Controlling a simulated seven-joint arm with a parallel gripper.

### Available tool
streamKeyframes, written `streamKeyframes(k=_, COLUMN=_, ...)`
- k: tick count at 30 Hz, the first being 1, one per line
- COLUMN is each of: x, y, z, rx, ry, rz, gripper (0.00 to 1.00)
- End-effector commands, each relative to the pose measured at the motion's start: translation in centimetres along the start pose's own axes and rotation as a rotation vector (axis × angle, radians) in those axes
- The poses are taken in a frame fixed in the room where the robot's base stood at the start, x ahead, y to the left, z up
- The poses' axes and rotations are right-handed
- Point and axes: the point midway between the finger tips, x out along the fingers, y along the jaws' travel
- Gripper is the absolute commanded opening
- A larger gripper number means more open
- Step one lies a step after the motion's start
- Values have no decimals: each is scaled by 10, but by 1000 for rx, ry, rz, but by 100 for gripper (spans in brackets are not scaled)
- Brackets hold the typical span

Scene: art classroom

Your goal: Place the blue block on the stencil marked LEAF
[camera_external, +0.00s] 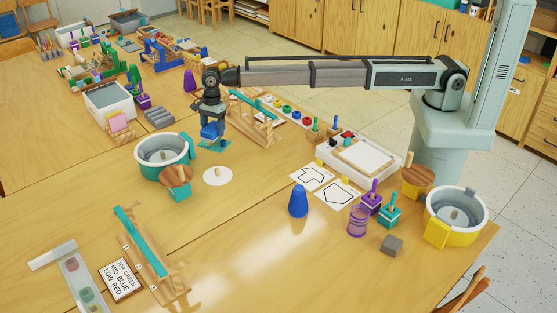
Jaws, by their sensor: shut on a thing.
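My gripper (213,143) hangs over the table behind the white disc and right of the teal-and-white tub. It is shut on a small blue piece (211,131), which I take for the blue block; its shape is partly hidden by the fingers. It appears held above the table, though the exact height is unclear. Two white sheets with black outlines lie right of centre: a rear one (311,176) and a front one (338,194). They look like stencils. No LEAF lettering is readable on either, so I cannot tell which is LEAF.
The teal-and-white tub (163,157) and a white disc (217,177) are near my gripper. The table's front middle is clear.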

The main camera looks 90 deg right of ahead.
Motion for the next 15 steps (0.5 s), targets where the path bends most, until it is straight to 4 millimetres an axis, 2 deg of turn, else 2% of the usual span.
streamKeyframes(k=15, x=9, y=0, z=-1, rx=0, ry=0, rz=0, gripper=37)
